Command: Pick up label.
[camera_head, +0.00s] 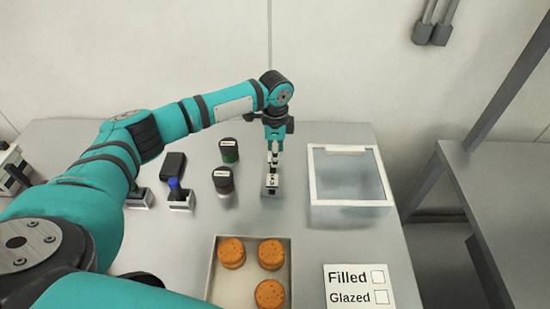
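My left gripper (273,163) reaches in from the left and points down over a small grey holder (271,189) on the table. A small white patch that may be the label (271,180) shows on top of the holder, right under the fingertips. The fingers look close together, but they are too small to tell whether they are open, shut or touching it. My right gripper is not in view.
A tray (209,272) with three orange-brown rounds (270,254) lies in front. A Filled/Glazed card (347,298) is at front right. A clear-topped box (313,180) stands right.

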